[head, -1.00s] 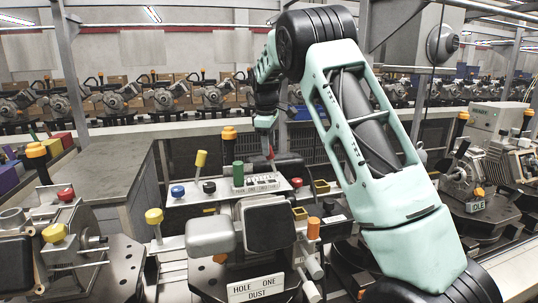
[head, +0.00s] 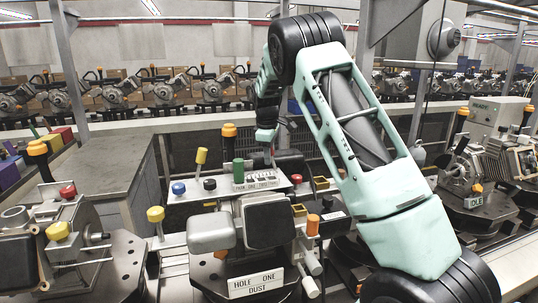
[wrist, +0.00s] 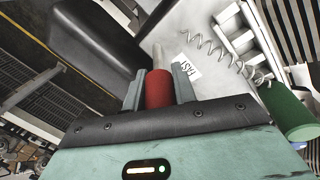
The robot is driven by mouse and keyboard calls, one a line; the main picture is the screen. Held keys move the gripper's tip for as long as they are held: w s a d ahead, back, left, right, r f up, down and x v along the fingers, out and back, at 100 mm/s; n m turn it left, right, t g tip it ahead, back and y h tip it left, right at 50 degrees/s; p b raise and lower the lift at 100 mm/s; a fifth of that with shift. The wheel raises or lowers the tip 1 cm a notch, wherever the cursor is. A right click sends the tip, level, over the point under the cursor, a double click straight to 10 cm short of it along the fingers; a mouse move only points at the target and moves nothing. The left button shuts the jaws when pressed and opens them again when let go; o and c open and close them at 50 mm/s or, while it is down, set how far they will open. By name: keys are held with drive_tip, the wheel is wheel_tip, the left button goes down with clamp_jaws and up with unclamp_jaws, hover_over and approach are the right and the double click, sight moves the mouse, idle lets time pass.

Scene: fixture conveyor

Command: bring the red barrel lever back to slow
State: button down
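The red barrel (wrist: 158,89) of the lever sits between the two fingers of my gripper (wrist: 160,85) in the wrist view. The fingers appear to touch it on both sides. A pale stem (wrist: 158,58) runs on from the barrel toward the panel. A white label reading FAST (wrist: 191,67) lies just right of the stem. In the head view my gripper (head: 268,140) points down at the back of the control panel (head: 224,188); the lever there is too small to read. No slow mark is legible.
A green cylinder (wrist: 290,112) and a coiled spring (wrist: 225,52) are right of my gripper. A dark block (wrist: 98,48) is close on its left. Blue (head: 178,188) and black (head: 209,184) knobs and a yellow-topped lever (head: 201,157) stand on the panel's left.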

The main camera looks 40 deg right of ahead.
drive_tip(key=d+y, duration=0.1)
drive_tip(key=s+d+t+y+b, duration=0.1)
drive_tip(key=shift+r+t+y+b, duration=0.1)
drive_tip(key=shift+t+y+b, duration=0.2)
drive_tip(key=shift+y, duration=0.1)
drive_tip(key=shift+s+d+m+t+y+b, duration=0.2)
drive_tip(key=shift+d+t+y+b, duration=0.35)
drive_tip(key=shift+y+b, duration=0.5)
drive_tip(key=shift+s+d+m+t+y+b, duration=0.1)
drive_tip(key=shift+s+d+t+y+b, duration=0.2)
drive_tip(key=shift+d+t+y+b, duration=0.5)
drive_tip(key=shift+a+y, duration=0.25)
drive_tip(key=shift+y, duration=0.3)
drive_tip(key=c, duration=1.1)
unclamp_jaws()
drive_tip(key=shift+g, duration=0.25)
